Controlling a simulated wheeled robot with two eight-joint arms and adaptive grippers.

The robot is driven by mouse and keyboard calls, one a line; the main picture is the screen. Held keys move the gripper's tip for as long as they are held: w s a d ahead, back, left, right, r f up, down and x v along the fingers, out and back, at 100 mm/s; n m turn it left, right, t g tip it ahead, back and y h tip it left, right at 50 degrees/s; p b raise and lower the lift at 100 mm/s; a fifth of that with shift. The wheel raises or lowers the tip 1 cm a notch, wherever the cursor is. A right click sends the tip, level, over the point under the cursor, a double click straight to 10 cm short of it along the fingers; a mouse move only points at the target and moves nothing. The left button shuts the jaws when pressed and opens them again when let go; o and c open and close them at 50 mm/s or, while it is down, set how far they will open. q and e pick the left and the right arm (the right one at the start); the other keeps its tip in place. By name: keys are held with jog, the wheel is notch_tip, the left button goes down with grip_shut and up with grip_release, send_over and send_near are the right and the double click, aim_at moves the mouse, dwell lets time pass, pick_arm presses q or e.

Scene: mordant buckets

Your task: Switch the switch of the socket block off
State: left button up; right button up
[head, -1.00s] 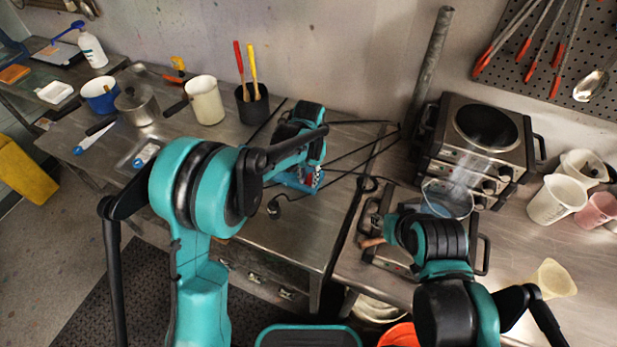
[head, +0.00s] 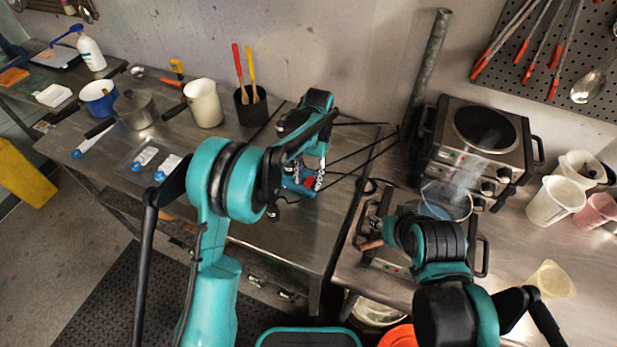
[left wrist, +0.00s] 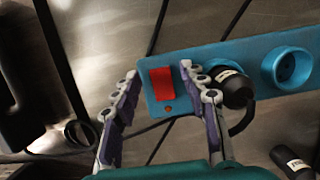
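The teal socket block (left wrist: 222,58) lies on the metal bench and crosses the left wrist view. Its red switch (left wrist: 162,84) is near its left end, with a small red dot below; which way the rocker is tipped I cannot tell. A black plug (left wrist: 234,88) sits in the socket beside the switch; a further round socket (left wrist: 287,68) is empty. My left gripper (left wrist: 159,73) is open, its fingertips apart on either side of the switch; contact is unclear. In the head view the block (head: 303,185) is partly hidden by my left gripper. My right gripper is hidden behind its arm.
Black cables cross the bench around the block. A loose black plug (left wrist: 292,162) lies near it. A dark cup (head: 251,106) with red and yellow handled tools stands behind left. A hotplate (head: 487,128) and a glass beaker (head: 446,203) are to the right.

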aim_at(312, 177)
pick_arm(q)
jog(key=shift+r, duration=0.15)
jog(key=v, duration=1.1)
jog(key=shift+r, duration=0.4)
